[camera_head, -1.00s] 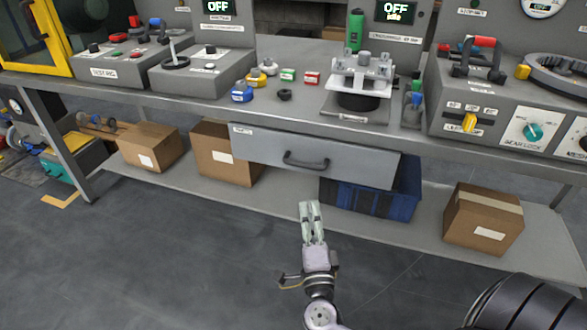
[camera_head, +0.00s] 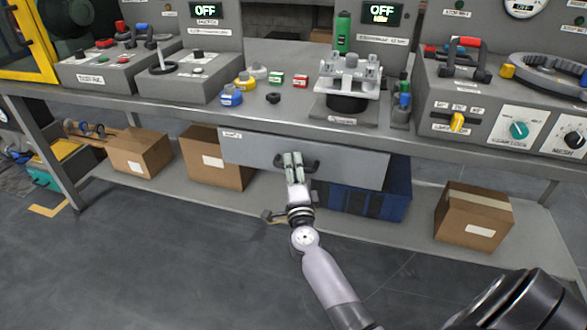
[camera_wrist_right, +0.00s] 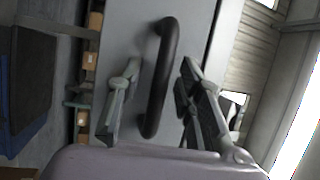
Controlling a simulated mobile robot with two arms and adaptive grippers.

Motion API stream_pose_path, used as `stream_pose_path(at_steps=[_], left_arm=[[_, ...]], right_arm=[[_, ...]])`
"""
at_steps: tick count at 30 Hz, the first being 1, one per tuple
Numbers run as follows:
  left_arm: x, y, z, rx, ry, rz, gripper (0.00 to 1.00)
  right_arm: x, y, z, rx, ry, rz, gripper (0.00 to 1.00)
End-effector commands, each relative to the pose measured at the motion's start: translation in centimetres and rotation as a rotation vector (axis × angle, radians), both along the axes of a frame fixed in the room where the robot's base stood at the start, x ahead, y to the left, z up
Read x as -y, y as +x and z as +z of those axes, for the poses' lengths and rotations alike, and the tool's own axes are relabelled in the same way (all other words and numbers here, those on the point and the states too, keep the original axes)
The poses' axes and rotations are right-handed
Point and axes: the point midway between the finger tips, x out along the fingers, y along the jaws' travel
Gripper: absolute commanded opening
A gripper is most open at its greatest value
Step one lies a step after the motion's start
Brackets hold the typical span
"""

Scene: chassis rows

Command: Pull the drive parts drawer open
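The grey drive parts drawer (camera_head: 350,164) hangs under the workbench top, its front flush below the bench edge, with a small label at its upper left. Its dark bar handle (camera_head: 311,164) is at the middle of the front, partly hidden by my gripper. My right gripper (camera_head: 292,160) is at the handle. In the right wrist view the black handle (camera_wrist_right: 160,78) stands between the two spread fingers of the right gripper (camera_wrist_right: 158,88), with a gap on each side. My left gripper is not in view.
The workbench (camera_head: 270,119) carries control boxes, small coloured parts and a fixture (camera_head: 349,85). On the lower shelf stand cardboard boxes (camera_head: 215,160), a blue crate (camera_head: 398,195) below the drawer and another box (camera_head: 472,217) at right. The floor in front is clear.

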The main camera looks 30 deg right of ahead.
Motion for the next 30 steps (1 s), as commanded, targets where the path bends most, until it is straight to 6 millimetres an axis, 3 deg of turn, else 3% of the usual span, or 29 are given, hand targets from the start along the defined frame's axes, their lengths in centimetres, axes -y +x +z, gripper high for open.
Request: stream_pose_path(at_steps=[6, 21, 30], left_arm=[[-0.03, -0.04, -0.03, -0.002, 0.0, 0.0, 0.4], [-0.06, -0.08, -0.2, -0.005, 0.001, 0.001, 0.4], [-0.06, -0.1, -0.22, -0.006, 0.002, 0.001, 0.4]], right_arm=[[0.02, 0.01, -0.02, 0.0, -0.001, 0.0, 0.33], [-0.01, -0.02, -0.04, -0.001, 0.0, 0.0, 0.0], [-0.02, -0.02, -0.08, -0.001, 0.0, 0.0, 0.0]])
